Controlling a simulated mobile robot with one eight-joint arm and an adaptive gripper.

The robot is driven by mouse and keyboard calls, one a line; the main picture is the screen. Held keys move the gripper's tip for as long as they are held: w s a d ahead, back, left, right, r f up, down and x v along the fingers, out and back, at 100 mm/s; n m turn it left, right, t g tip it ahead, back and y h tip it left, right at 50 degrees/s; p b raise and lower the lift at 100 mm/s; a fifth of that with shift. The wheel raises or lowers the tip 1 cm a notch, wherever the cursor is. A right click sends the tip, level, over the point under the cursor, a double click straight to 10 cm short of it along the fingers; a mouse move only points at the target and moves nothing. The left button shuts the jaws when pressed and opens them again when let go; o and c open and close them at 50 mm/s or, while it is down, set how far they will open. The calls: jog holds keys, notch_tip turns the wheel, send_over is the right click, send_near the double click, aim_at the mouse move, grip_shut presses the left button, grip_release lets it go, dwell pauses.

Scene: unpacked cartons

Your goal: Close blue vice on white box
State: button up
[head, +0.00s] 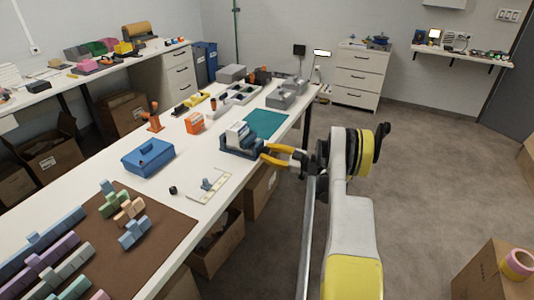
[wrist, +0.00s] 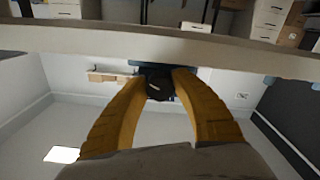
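The blue vice (head: 243,148) stands at the right-hand edge of the white table in the head view. The white box (head: 237,131) sits upright in it, between its jaws; whether both jaws touch it I cannot tell. My gripper (head: 265,153) reaches in from the right at the vice's near end, its yellow fingers apart. In the wrist view, the fingertips of my gripper (wrist: 161,76) are on either side of the dark round end of the vice's handle (wrist: 158,88). Contact with it is unclear. The white box is hidden in the wrist view.
A teal mat (head: 265,123) lies behind the vice. Cartons (head: 217,245) stand below the table edge. The floor at right is mostly clear.

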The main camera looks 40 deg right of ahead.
dwell(0.4)
jog(key=m, duration=0.4)
jog(key=shift+a+m, duration=0.1)
jog(key=shift+m, duration=0.2)
jog(key=m, duration=1)
jog(key=shift+a+r+m, duration=0.1)
jog(key=shift+a+m, duration=0.05)
jog(key=shift+m, duration=0.25)
jog(key=m, duration=0.4)
jog(key=shift+m, duration=0.3)
jog(key=m, duration=0.5)
jog(key=shift+r+m, duration=0.1)
jog(key=shift+m, duration=0.2)
jog(key=m, duration=0.4)
jog(key=shift+r, duration=0.1)
jog(key=m, duration=0.5)
jog(key=shift+m, duration=2.5)
